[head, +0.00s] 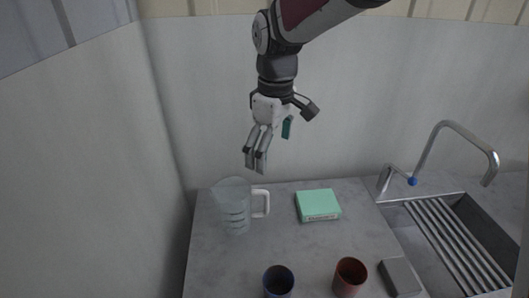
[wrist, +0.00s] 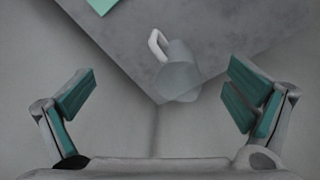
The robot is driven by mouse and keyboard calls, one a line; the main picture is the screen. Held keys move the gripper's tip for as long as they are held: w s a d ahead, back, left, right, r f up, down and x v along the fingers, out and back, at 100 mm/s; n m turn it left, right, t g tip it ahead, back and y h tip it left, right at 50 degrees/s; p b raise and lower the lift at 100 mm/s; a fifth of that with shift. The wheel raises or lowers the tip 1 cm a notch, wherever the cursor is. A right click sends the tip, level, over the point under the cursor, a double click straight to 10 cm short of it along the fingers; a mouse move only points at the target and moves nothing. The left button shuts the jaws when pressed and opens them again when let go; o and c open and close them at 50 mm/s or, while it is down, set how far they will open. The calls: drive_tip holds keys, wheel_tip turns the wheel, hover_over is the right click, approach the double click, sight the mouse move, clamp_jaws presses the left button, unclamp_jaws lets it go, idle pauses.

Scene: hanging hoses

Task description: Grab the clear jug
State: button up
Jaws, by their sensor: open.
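The clear jug (head: 233,207) stands upright at the back left of the grey counter, its white handle pointing right in the head view. In the wrist view the jug (wrist: 180,75) lies beyond the fingertips, between them, near the counter's corner, with its handle at upper left. My gripper (head: 257,161) is open and empty, above and slightly right of the jug in the head view, apart from it. The wrist view shows its two teal-padded fingers (wrist: 163,95) spread wide.
A green box (head: 318,205) lies right of the jug. A dark blue cup (head: 278,281) and a red-brown cup (head: 350,276) stand at the front, beside a grey block (head: 400,277). A sink (head: 457,243) with a tap (head: 459,132) is at right. Walls close off the left and back.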

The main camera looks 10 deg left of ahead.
sight(240, 205)
drive_tip(key=a+f+n, duration=0.3)
drive_tip(key=a+f, duration=0.3)
drive_tip(key=a, duration=0.2)
drive_tip(key=shift+g, duration=0.4)
drive_tip(key=shift+w+a+f+p, duration=0.1)
drive_tip(key=shift+f+p, duration=0.4)
drive_tip(key=shift+f, duration=1.8)
drive_tip(key=shift+w+a+f+p, duration=0.15)
drive_tip(key=shift+f+p, duration=0.3)
drive_tip(key=shift+f, duration=1.9)
drive_tip(key=shift+w+a+f+p, duration=0.1)
drive_tip(key=shift+f+p, duration=0.4)
drive_tip(key=shift+f, duration=1.8)
drive_tip(key=shift+d, duration=0.1)
drive_tip(key=c, duration=1.1)
